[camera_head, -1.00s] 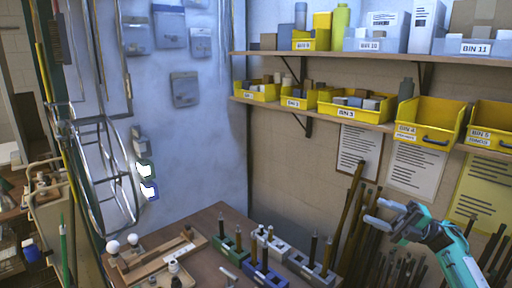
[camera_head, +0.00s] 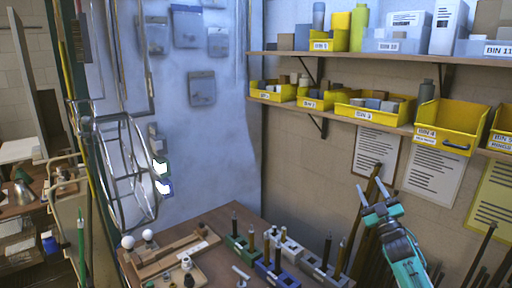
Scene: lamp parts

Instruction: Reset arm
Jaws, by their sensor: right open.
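My right gripper (camera_head: 377,200) is in the lower right of the head view, at the end of my teal right arm. Its fingers are apart and nothing is between them. It is to the right of the table (camera_head: 222,216) and in front of the back wall, clear of the lamp parts. My left gripper does not show. On the table are a wooden board (camera_head: 165,262) with white bulbs (camera_head: 128,242), and a green block (camera_head: 238,246), a blue block (camera_head: 275,272) and grey blocks (camera_head: 318,268) with dark upright posts.
Shelves with yellow bins (camera_head: 374,108) run along the back wall above the right gripper. Long rods (camera_head: 367,225) lean on the wall beside and behind the gripper. Paper sheets (camera_head: 432,178) hang there. A wire-frame rack (camera_head: 118,170) stands at the left.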

